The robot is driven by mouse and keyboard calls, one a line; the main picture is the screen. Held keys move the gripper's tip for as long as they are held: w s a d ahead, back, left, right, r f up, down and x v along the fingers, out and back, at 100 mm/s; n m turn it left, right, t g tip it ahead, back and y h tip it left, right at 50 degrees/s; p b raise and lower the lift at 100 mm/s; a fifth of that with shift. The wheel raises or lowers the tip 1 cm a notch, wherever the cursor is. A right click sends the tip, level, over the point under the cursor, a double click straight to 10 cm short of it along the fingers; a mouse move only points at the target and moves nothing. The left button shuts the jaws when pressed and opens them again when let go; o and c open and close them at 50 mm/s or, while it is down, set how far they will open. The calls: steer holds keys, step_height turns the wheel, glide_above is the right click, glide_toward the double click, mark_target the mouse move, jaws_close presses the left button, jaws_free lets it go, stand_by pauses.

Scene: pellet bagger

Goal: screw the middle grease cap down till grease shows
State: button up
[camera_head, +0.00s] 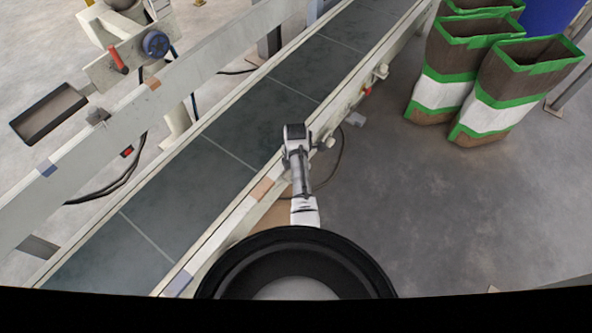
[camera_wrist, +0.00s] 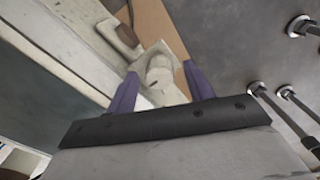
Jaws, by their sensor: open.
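In the wrist view a cream, rounded cap-like fitting (camera_wrist: 159,72) stands on a pale block beside the conveyor rail. My gripper (camera_wrist: 160,88) is open, its two purple fingers pointing towards this fitting, one on either side in the picture. I cannot tell whether they touch it. No grease is visible on it. In the head view my arm reaches over the conveyor's near rail, and its fingertips are hidden. Small pale fittings sit along the outer side of that rail, one of them (camera_head: 381,72) further up. I cannot tell which is the middle cap.
The dark conveyor belt (camera_head: 235,120) runs diagonally beside my arm. A black cable lies on the floor near the rail. Brown bags with green and white bands (camera_head: 520,85) stand at the upper right. The grey floor (camera_head: 430,215) at the right is clear.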

steer(key=c, duration=1)
